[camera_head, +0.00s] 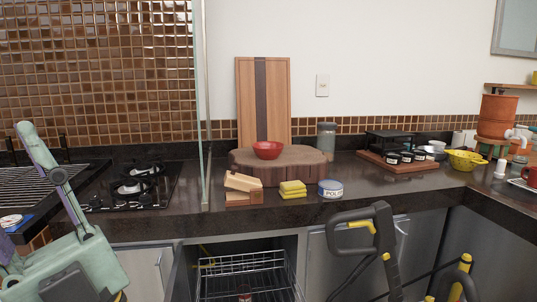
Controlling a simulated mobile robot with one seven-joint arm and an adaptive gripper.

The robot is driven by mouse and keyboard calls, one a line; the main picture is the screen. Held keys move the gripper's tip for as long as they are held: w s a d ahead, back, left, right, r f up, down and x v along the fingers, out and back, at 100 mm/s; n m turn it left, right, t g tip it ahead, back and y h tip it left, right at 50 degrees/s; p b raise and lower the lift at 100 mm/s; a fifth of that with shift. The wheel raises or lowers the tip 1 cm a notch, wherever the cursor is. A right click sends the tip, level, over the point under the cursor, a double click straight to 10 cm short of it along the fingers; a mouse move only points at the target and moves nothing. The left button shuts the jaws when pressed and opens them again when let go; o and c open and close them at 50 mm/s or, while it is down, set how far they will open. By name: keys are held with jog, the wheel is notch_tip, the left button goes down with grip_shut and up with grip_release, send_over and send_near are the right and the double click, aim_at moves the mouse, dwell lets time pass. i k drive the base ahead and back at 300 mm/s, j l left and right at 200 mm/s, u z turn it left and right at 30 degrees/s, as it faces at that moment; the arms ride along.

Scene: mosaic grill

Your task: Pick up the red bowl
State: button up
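The red bowl (267,150) sits upright on top of a thick, round wooden chopping block (245,171) on the dark countertop. Its near side and rim are in plain view, and nothing stands in front of it. I cannot make out my gripper in the head view.
A striped board (246,100) leans on the wall behind the bowl. A grey canister (326,138), yellow sponges (292,189), a round tin (330,188) and a wooden piece (241,188) stand around the block. A glass panel (200,110) rises to the left. Black-and-yellow equipment (383,230) stands in front.

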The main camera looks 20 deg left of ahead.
aim_at(266, 150)
jog(key=i+l, duration=0.75)
jog(key=i+l+u, duration=0.2)
jog(key=u, duration=0.2)
jog(key=i+l+u, duration=0.15)
jog(key=l+u, duration=0.2)
jog(key=u, duration=0.9)
jog(key=i, duration=1)
